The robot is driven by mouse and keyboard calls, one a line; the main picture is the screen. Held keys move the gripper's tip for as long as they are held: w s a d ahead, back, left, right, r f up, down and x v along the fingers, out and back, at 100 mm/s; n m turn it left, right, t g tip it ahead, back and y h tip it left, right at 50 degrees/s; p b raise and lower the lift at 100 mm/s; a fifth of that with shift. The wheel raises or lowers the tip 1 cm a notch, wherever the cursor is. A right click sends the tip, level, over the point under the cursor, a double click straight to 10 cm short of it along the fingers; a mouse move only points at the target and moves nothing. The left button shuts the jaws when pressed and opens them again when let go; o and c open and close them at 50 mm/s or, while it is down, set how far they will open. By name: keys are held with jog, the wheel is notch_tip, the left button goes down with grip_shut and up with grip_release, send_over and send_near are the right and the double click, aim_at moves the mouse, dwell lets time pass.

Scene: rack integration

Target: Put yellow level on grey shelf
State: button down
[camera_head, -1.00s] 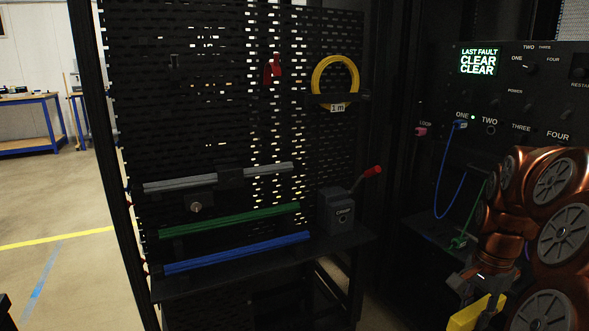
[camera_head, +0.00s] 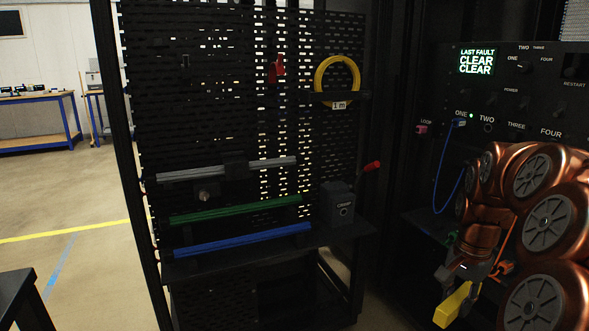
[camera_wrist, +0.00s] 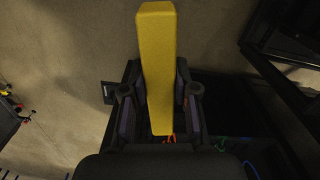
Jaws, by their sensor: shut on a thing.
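The yellow level (camera_head: 453,305) is a long yellow bar at the lower right of the head view, hanging tilted below my gripper (camera_head: 466,277). In the wrist view the level (camera_wrist: 157,60) lies lengthwise between both fingers of my gripper (camera_wrist: 158,98), which is shut on it. A grey bar (camera_head: 227,169) runs across the black perforated panel, left of and above my gripper. It is the only grey shelf-like strip I see. Its top looks empty apart from a dark block near its middle. The level is apart from it.
Below the grey bar are a green bar (camera_head: 236,208) and a blue bar (camera_head: 243,240). A crimp tool (camera_head: 339,206) with a red-tipped handle stands to their right. A yellow cable coil (camera_head: 337,80) hangs above. A control panel with a blue cable (camera_head: 449,165) is at right.

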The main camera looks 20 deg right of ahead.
jog(key=w+a+f+n, duration=0.1)
jog(key=w+a+n, duration=0.4)
jog(key=w, duration=0.5)
jog(key=w+a+f+n, duration=0.1)
jog(key=w+a+n, duration=0.2)
jog(key=w+a, duration=0.5)
jog(key=w+a+f+n, duration=0.1)
jog(key=w+a+n, duration=0.4)
jog(key=a, duration=0.5)
jog(key=w+a+n, duration=0.3)
jog(key=w+a, duration=0.4)
jog(key=a, duration=0.4)
notch_tip(320, 180, up, 12)
jog(key=s+p, duration=0.2)
jog(key=p, duration=2.2)
jog(key=shift+s+d+f, duration=0.15)
jog(key=shift+s, duration=0.15)
